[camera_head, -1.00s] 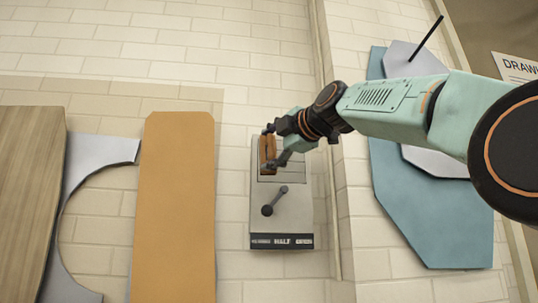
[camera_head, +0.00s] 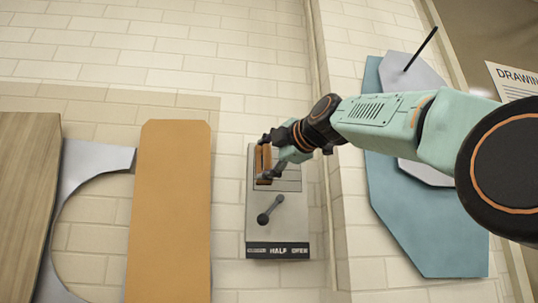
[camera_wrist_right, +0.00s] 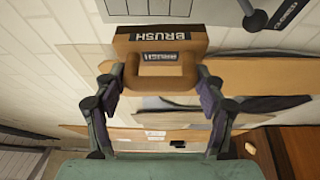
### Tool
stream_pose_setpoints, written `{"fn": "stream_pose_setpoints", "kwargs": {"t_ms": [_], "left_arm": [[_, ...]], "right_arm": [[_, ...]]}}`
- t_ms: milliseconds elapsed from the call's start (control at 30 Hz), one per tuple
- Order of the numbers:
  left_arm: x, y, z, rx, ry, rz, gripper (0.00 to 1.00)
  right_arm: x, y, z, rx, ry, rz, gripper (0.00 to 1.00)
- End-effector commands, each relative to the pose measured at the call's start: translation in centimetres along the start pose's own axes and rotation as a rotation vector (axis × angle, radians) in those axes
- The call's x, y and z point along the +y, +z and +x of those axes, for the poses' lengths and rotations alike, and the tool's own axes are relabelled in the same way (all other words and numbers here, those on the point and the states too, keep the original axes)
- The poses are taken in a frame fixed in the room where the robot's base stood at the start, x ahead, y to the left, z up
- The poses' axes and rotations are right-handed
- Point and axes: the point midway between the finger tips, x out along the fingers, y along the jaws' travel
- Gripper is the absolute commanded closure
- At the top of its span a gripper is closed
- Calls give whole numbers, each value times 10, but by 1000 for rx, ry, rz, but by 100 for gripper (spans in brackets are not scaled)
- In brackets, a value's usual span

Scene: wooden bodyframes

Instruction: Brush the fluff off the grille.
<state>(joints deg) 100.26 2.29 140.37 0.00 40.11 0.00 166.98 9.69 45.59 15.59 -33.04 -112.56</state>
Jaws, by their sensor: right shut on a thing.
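My right gripper (camera_head: 268,163) is in front of the upper part of a grey wall panel and is shut on a brown brush. In the right wrist view, the brush (camera_wrist_right: 160,42) has "BRUSH" on its block, and the gripper's fingers (camera_wrist_right: 160,92) close on its handle from both sides. The grille (camera_head: 290,184) shows as a lined area at the panel's top, partly covered by the brush and gripper. I cannot make out fluff on it, nor whether the brush touches it. My left gripper is out of view.
Below the grille, the panel has a dark lever (camera_head: 269,210) and a label strip (camera_head: 278,251) reading "HALF" and "OPEN". An orange board (camera_head: 170,215) stands to the left. Blue and grey boards (camera_head: 425,215) lean at the right.

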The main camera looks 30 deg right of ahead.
Motion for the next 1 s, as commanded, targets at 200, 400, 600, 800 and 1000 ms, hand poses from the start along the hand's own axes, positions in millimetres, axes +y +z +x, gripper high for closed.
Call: {"fn": "stream_pose_setpoints", "kwargs": {"t_ms": [200, 400, 600, 800, 1000], "left_arm": [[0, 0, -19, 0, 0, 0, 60], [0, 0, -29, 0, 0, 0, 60], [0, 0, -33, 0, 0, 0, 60], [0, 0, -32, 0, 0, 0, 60], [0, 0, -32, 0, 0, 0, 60]], "right_arm": [[3, 10, 21, -1, 0, 2, 55], [3, 17, 35, 0, 1, 1, 55], [1, 20, 41, -1, 2, -1, 55], [0, 20, 42, 0, 2, -1, 55], [0, 20, 42, 0, 2, -1, 55]]}}
